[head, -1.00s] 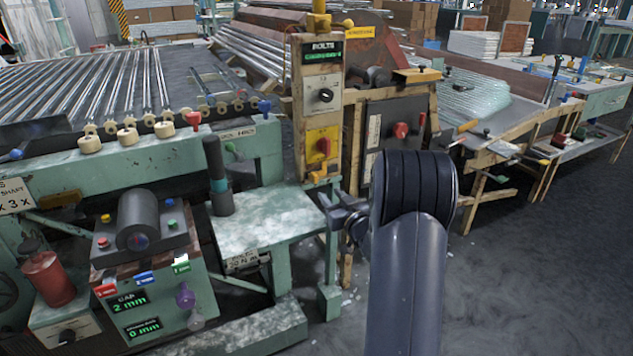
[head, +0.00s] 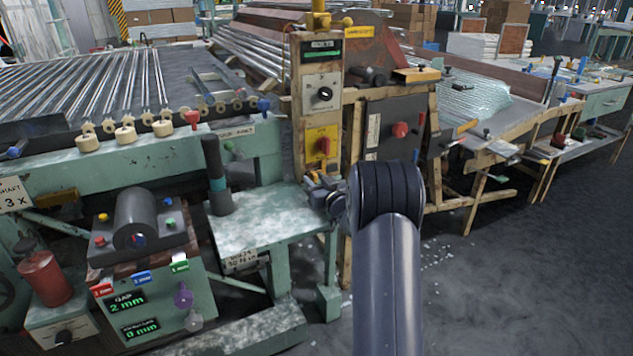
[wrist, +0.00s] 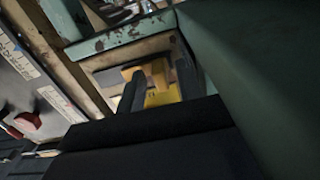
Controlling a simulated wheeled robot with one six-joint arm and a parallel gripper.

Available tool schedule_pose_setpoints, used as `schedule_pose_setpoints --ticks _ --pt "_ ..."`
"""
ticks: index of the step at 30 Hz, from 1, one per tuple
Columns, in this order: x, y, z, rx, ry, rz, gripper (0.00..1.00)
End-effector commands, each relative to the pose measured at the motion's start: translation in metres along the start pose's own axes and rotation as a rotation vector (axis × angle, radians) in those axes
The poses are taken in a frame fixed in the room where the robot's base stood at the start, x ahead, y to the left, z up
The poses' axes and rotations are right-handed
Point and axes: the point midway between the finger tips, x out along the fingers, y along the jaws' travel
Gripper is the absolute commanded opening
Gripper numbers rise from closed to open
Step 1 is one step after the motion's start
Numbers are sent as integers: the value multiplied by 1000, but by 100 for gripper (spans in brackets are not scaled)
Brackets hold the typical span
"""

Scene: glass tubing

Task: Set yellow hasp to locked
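The yellow hasp (wrist: 160,82) shows in the wrist view as a small yellow piece between my dark fingertips. In the head view its place, low on the post under a yellow panel with a red knob (head: 323,146), is largely hidden by my gripper (head: 316,186). My gripper also shows in the wrist view (wrist: 158,90), with a finger on either side of the yellow piece and a gap between them. It looks open. I cannot tell whether a finger touches the hasp, or which position the hasp is in.
A green side table (head: 265,222) stands to the left of my gripper. A grey cabinet with a red knob (head: 400,130) stands to the right, behind my arm. A dark upright cylinder (head: 217,180) stands on the side table. Open floor lies to the right.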

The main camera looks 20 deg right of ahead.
Motion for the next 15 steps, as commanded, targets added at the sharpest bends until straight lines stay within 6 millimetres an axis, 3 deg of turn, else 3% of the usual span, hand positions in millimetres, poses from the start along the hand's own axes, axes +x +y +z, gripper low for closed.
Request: schedule_pose_setpoints --ticks 12,15 --pt "0 0 0 0 1 0 0" --pt "0 0 0 -1 1 0 0"
